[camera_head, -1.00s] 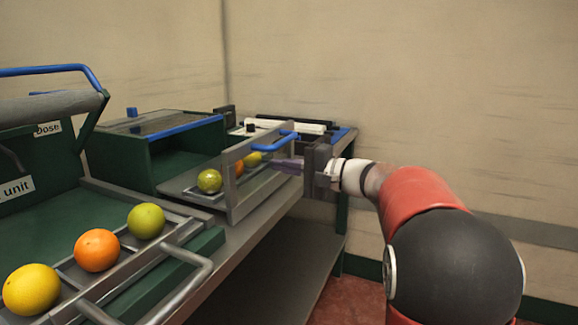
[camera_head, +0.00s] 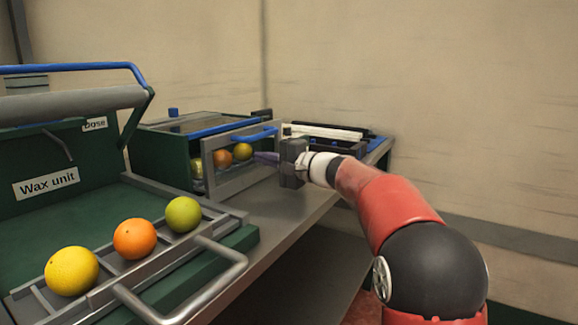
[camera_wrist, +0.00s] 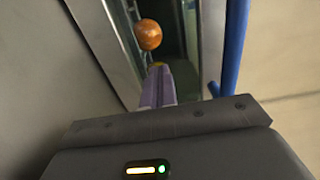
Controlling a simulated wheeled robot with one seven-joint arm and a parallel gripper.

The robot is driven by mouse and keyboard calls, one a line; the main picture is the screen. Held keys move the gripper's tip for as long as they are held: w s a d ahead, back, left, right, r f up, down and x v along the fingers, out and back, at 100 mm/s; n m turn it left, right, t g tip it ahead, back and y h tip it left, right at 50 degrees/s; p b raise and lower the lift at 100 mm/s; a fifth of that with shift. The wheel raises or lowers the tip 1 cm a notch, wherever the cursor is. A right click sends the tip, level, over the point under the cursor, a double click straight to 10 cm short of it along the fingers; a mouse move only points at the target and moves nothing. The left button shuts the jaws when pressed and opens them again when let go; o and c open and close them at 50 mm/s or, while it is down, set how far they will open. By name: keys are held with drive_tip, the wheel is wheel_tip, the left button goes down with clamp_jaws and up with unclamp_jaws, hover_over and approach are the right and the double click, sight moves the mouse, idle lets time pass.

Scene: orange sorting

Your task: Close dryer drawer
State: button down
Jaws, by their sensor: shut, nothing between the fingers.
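The dryer (camera_head: 155,150) is a dark green box with a glass-like top behind the wax unit. Its drawer has a grey framed front (camera_head: 238,182) with a blue handle (camera_head: 255,134), and the front stands close to the box. A green fruit (camera_head: 197,168) shows at its left edge, and orange and yellowish fruits (camera_head: 243,151) show in the frame's opening. My gripper (camera_head: 266,158) is shut and empty, its purple fingers at the drawer front's right side. In the wrist view, the shut fingers (camera_wrist: 156,88) point into the framed opening toward an orange (camera_wrist: 148,34); contact is unclear.
The wax unit (camera_head: 85,190) stands at the left with its grey tray (camera_head: 175,250) pulled out, holding a yellow, an orange and a green fruit. The tray's grey handle (camera_head: 235,270) juts forward. A rack with white rollers (camera_head: 322,132) lies behind my gripper. The counter front (camera_head: 290,205) is bare.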

sight(250, 155)
drive_tip(key=x, duration=0.4)
drive_tip(key=shift+w+a, duration=0.2)
drive_tip(key=shift+a, duration=0.1)
drive_tip(key=shift+w+a+r, duration=0.1)
drive_tip(key=shift+a+r, duration=0.05)
drive_tip(key=shift+r, duration=0.05)
